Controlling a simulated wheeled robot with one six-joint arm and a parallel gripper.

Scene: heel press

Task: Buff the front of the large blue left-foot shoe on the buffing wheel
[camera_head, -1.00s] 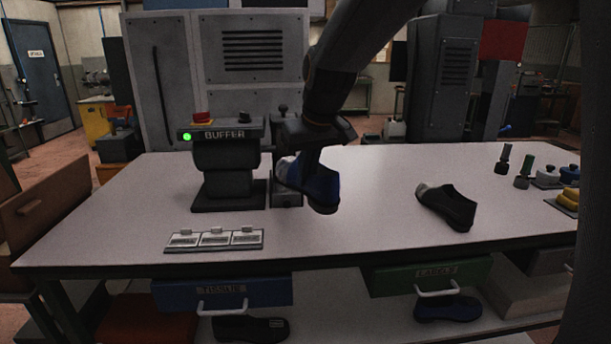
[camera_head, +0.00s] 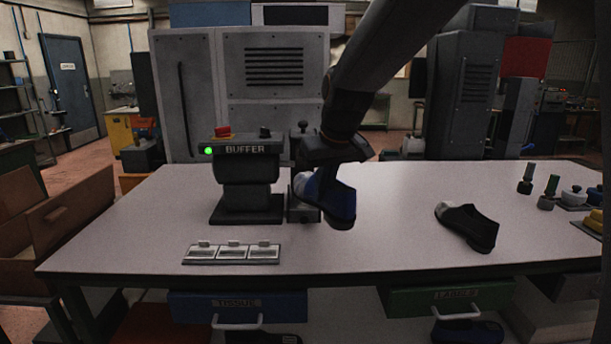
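The blue shoe (camera_head: 329,196), with a pale toe and dark sole, hangs above the table, its toe pointing left toward the buffer. My gripper (camera_head: 327,168) comes down over it from above and appears shut on its upper rear part; the fingertips are mostly hidden. The buffer (camera_head: 248,176), a dark machine with a lit green lamp and a red button, stands just left of the shoe. The toe is close to the buffer's right side; whether they touch I cannot tell. I cannot make out the wheel clearly.
A black shoe with a pale toe (camera_head: 467,226) lies on the table (camera_head: 380,255) to the right. A tray with three small compartments (camera_head: 232,252) is at front left. Brushes (camera_head: 526,180) and jars stand far right. Blue (camera_head: 238,305) and green (camera_head: 445,298) drawers sit below.

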